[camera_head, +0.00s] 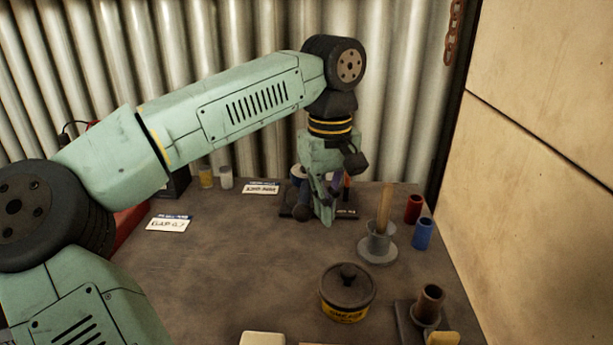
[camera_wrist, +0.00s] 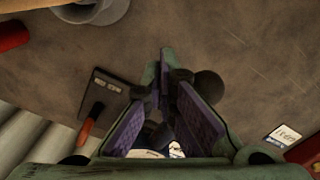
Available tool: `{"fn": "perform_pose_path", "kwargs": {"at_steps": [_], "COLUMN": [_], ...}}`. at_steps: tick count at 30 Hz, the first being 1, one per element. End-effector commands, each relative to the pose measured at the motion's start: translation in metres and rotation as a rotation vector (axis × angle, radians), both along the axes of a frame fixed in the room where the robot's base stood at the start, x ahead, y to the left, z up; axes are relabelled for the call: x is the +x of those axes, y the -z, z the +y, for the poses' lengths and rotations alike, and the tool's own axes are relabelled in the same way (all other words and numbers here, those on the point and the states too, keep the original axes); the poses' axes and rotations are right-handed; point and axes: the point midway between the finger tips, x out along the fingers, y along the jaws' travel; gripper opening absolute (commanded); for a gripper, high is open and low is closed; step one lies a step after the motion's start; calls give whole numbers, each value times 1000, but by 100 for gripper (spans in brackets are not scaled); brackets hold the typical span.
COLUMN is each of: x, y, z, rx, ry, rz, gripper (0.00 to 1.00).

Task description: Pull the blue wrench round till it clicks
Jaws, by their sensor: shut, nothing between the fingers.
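My gripper (camera_head: 324,214) points down at the back of the bench, beside a dark base plate (camera_head: 345,214). In the wrist view its purple-padded fingers (camera_wrist: 167,72) are shut with nothing held. A dark round knob (camera_head: 302,214) shows just left of the fingers in the head view; it also shows beside them in the wrist view (camera_wrist: 210,85). I cannot tell whether it belongs to the wrench. No blue wrench can be clearly made out; the fingers cover part of this area.
A grey cup with a wooden stick (camera_head: 377,243), a red cylinder (camera_head: 413,209) and a blue cylinder (camera_head: 422,233) stand right of my gripper. A lidded dark pot (camera_head: 347,292) stands in front. Label cards (camera_head: 168,224) lie at left. The bench's left-middle is clear.

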Motion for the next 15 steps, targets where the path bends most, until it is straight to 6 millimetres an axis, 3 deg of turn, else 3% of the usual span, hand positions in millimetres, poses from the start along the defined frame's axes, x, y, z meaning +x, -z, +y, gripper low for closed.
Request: {"fn": "perform_pose_path", "kwargs": {"at_steps": [15], "x": [-2], "y": [0], "z": [7], "rx": [0], "ry": [0], "rz": [1], "gripper": [0]}}
